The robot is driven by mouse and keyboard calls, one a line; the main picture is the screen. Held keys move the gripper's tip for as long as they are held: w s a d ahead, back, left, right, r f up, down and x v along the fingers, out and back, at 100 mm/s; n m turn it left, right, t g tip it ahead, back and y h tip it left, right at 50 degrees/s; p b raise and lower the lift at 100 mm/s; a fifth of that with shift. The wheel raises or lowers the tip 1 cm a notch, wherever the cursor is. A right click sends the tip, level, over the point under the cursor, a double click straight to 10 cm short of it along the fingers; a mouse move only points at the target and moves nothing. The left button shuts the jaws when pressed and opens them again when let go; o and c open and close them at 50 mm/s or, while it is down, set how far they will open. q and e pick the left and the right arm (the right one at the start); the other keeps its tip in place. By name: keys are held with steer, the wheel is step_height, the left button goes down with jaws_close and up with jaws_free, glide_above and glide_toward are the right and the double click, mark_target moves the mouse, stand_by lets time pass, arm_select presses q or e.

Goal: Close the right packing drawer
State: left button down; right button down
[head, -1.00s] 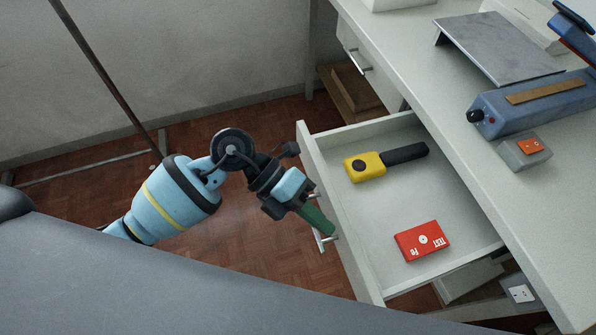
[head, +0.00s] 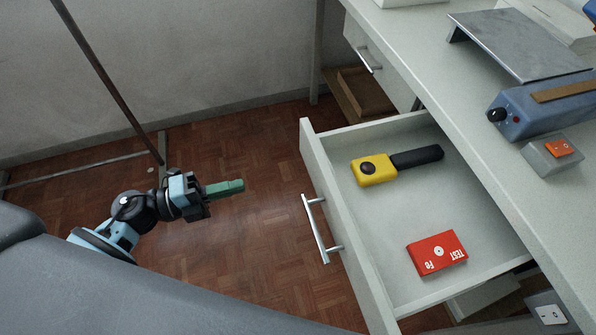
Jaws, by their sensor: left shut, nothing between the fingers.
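The right packing drawer (head: 318,160) is pulled well out from under the white bench. Its silver bar handle (head: 319,229) is on the front panel, facing left. Inside lie a yellow and black handheld tool (head: 374,170) and a red box marked TEST (head: 437,252). My left gripper (head: 240,186) is shut and empty, with green fingers pointing right. It is over the floor to the left of the handle, clear of the drawer. My right gripper is not in view.
The bench top (head: 440,60) carries a metal plate stand (head: 520,45), a blue sealer (head: 540,105) and a grey box with an orange button (head: 552,155). A second drawer (head: 370,50) farther back is shut. The floor between my left gripper and the handle is free.

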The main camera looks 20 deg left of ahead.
arm_select(q)
glide_toward(312, 168)
steer(key=x, duration=0.6)
steer(key=shift+r+p, duration=0.15)
steer(key=shift+p, duration=0.15)
steer(key=shift+w+d, duration=0.2)
steer(key=shift+d, duration=0.2)
